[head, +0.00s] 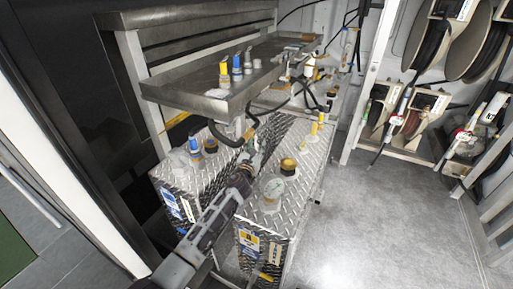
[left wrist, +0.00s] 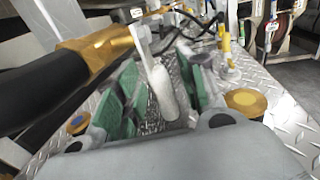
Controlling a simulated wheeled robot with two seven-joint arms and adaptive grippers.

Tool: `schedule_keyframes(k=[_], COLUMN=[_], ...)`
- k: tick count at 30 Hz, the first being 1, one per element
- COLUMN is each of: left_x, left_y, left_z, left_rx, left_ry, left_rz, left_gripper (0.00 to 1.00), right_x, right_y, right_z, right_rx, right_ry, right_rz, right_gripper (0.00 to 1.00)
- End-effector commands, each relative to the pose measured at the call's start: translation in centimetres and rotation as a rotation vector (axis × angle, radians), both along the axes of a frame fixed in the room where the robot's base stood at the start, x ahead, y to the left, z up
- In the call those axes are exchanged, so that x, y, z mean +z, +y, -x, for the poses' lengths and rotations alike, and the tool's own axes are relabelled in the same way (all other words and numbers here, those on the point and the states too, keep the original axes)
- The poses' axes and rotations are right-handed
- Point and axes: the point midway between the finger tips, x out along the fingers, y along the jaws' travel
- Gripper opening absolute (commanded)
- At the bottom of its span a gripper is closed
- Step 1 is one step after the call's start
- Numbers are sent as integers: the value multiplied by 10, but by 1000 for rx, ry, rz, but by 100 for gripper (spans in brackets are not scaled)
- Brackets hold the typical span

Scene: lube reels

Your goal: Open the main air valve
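A pale lever (left wrist: 160,88), which looks like the valve's handle, hangs below a gold fitting (left wrist: 98,52) in the left wrist view. The fitting joins a thick black hose. My left gripper (left wrist: 160,92) has its green-padded fingers apart, one on each side of the lever. Gaps seem to show between pads and lever; whether either touches is unclear. In the head view my left gripper (head: 255,158) is at the hose end below the steel shelf, above the diamond-plate tanks, and the lever is too small to make out. My right gripper is not in view.
A steel shelf (head: 205,103) with bottles overhangs the tanks. A gauge (head: 272,188), a gold cap (head: 288,167) and a yellow-handled part (head: 314,130) stand on the tank top (head: 300,150). Hose reels (head: 430,45) hang at the right. The grey floor (head: 385,215) is clear.

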Motion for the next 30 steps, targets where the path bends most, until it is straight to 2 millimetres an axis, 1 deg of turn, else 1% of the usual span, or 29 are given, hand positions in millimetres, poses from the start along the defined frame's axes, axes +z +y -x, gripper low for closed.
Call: schedule_keyframes(k=[4, 13, 14, 23, 30], left_x=[1, 0, 0, 0, 0], left_y=[-1, -1, -1, -1, -1], left_z=[-4, -5, -5, -4, -4], left_rx=[0, 0, 0, 0, 0], left_ry=[-1, 0, 0, 0, 0], left_rz=[0, 0, 0, 0, 1], left_gripper=[40, 40, 39, 0, 0], right_x=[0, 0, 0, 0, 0], right_y=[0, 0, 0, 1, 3], right_z=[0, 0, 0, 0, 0], right_rx=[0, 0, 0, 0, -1], right_ry=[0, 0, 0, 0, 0], right_rz=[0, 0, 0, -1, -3], right_gripper=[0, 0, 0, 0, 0])
